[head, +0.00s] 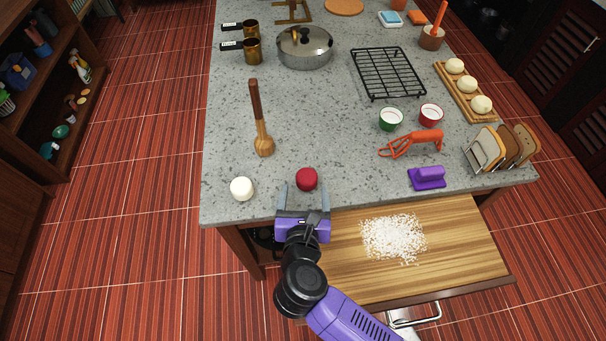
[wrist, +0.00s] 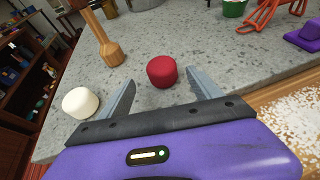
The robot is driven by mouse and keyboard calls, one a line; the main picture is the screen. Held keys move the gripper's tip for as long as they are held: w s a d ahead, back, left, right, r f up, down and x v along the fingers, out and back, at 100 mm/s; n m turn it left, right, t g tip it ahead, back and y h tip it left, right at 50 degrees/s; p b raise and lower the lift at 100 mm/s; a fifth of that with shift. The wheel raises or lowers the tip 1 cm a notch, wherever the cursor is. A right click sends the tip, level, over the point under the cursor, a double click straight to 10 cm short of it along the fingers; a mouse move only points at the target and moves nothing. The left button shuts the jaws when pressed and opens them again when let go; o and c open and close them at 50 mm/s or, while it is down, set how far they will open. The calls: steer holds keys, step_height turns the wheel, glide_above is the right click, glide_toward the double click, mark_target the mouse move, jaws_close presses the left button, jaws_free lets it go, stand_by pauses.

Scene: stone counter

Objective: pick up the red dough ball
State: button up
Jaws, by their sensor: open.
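The red dough ball (head: 307,179) sits on the stone counter near its front edge. In the wrist view the red dough ball (wrist: 162,71) is ahead of my gripper, a little beyond the line between the fingertips. My gripper (head: 304,187) is open and empty, its two grey fingers spread and pointing at the counter's front part. The fingers also show in the wrist view (wrist: 158,84), one on each side of the ball. I cannot tell whether a finger touches the ball.
A white dough ball (head: 241,189) lies to the left. A pulled-out wooden board (head: 460,240) with white grains is at the front.

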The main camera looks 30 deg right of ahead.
mark_target(307, 174)
steer(key=p+x, duration=0.1)
steer(key=x, duration=0.5)
steer(key=shift+w+d+f, duration=0.15)
steer(key=shift+d+f, duration=0.1)
steer(key=shift+d, duration=0.05)
steer(key=shift+c, duration=0.2)
steer(key=c, duration=1.4)
